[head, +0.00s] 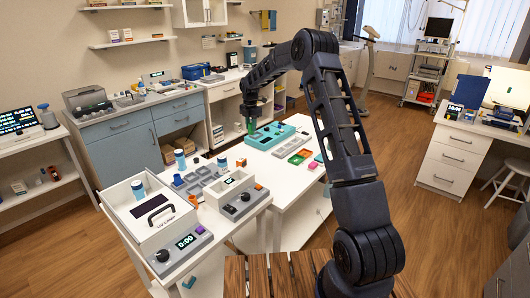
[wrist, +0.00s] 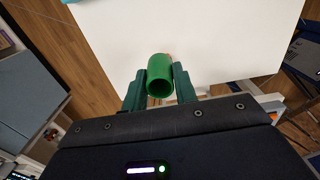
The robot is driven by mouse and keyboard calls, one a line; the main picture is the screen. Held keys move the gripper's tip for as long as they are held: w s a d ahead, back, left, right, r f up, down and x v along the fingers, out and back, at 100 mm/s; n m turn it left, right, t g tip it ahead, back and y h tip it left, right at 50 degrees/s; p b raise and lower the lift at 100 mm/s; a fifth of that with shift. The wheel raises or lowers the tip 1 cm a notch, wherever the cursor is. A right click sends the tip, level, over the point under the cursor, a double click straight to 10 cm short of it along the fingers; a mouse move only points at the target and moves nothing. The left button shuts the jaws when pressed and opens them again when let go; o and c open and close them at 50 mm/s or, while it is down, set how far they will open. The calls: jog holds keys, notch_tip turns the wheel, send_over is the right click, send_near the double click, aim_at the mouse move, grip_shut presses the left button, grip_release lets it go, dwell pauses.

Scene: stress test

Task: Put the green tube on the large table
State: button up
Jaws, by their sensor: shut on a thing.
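The green tube (wrist: 159,75) is a short hollow cylinder, held between the two dark green fingers of my gripper (wrist: 160,80), with its open end facing the wrist camera. In the head view my gripper (head: 250,122) is small and far off, above the back end of the long white table (head: 262,178) in the middle of the room. The tube shows there only as a small bit of green. In the wrist view a white surface (wrist: 215,40) lies beyond the tube; I cannot tell the gap between them.
A teal case (head: 270,136) stands on the table near my gripper. A blue-grey cabinet (head: 130,140) stands at the left.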

aim_at(251, 133)
notch_tip(251, 133, down, 17)
jog(key=shift+r, duration=0.15)
dwell(0.5)
jog(key=o, duration=0.9)
jog(key=shift+o, duration=0.2)
notch_tip(251, 133, up, 12)
jog(key=shift+r, duration=0.1)
